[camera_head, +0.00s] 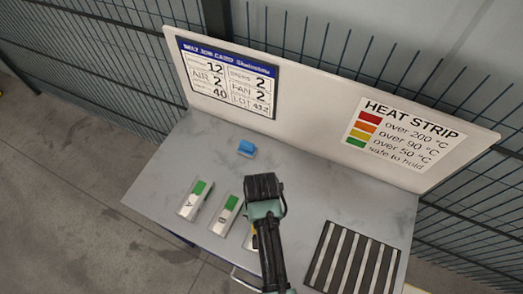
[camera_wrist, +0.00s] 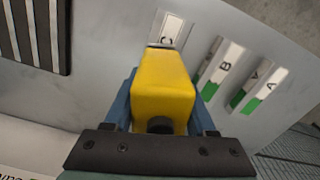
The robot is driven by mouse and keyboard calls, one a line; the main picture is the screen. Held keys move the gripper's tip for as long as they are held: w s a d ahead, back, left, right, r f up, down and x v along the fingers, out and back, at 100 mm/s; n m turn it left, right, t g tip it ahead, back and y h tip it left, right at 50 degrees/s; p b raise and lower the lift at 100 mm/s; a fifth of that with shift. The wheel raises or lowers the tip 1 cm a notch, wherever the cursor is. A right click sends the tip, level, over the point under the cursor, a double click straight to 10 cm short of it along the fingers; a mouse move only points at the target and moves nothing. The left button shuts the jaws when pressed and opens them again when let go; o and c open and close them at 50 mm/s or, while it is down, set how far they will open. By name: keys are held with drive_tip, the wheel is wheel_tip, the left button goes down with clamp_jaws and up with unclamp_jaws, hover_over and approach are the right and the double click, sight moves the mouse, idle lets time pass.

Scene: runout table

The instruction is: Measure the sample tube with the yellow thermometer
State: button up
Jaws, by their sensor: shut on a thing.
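The yellow thermometer (camera_wrist: 165,85) is a blocky yellow body with a dark round spot on its near end. My gripper (camera_wrist: 162,104) is shut on it, with a blue finger at each side. In the wrist view its far end points toward a pale piece marked C (camera_wrist: 168,26); I cannot tell whether they touch. Pale pieces with green strips, marked B (camera_wrist: 221,70) and A (camera_wrist: 253,87), lie to the right. The head view also shows A (camera_head: 187,211) and B (camera_head: 221,224); my arm mostly hides C. I cannot tell which piece is the sample tube.
The grey table (camera_head: 310,190) has a small blue block (camera_head: 246,148) near its back and a dark striped rack (camera_head: 352,258) at right. A white back panel carries a job card (camera_head: 226,78) and a heat strip chart (camera_head: 403,133). The table's middle right is clear.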

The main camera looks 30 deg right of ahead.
drive_tip(key=shift+f, duration=0.4)
idle(1.5)
wheel_tip(320, 180, up, 7)
drive_tip(key=p, duration=0.7)
drive_tip(key=shift+r, duration=0.15)
idle(0.5)
drive_tip(key=shift+w+a+f, duration=0.1)
drive_tip(key=shift+f, duration=0.1)
drive_tip(key=w+a+f+n+b, duration=0.3)
drive_tip(key=a+n+b, duration=0.4)
drive_tip(key=a+b, duration=0.4)
drive_tip(key=b, duration=0.3)
drive_tip(key=shift+b, duration=0.35)
